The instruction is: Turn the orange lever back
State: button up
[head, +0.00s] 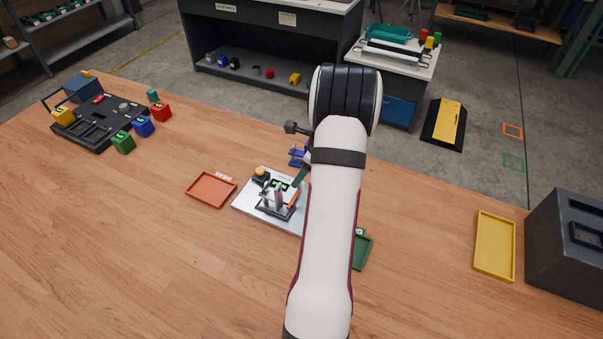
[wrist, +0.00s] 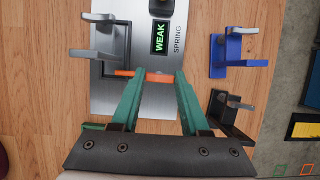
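The orange lever (wrist: 157,76) lies across the picture in the wrist view, by the fingertips of my gripper (wrist: 157,72). My two teal fingers are apart, with part of the lever showing between them. Part of it also shows left of the left finger; I cannot tell whether they touch. In the head view the lever (head: 293,199) stands tilted on the pale plate (head: 243,208), and my arm hides the plate's right side. A display (wrist: 159,37) reads WEAK in green, beside the printed word SPRING.
A blue bracket (wrist: 235,52) and a black bracket (wrist: 232,112) stand right of the plate in the wrist view. In the head view, a red-orange tray (head: 211,190) lies left of the plate and a green tray (head: 361,252) right. Bare wood lies in front.

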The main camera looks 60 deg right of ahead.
grip_shut()
dwell(0.9)
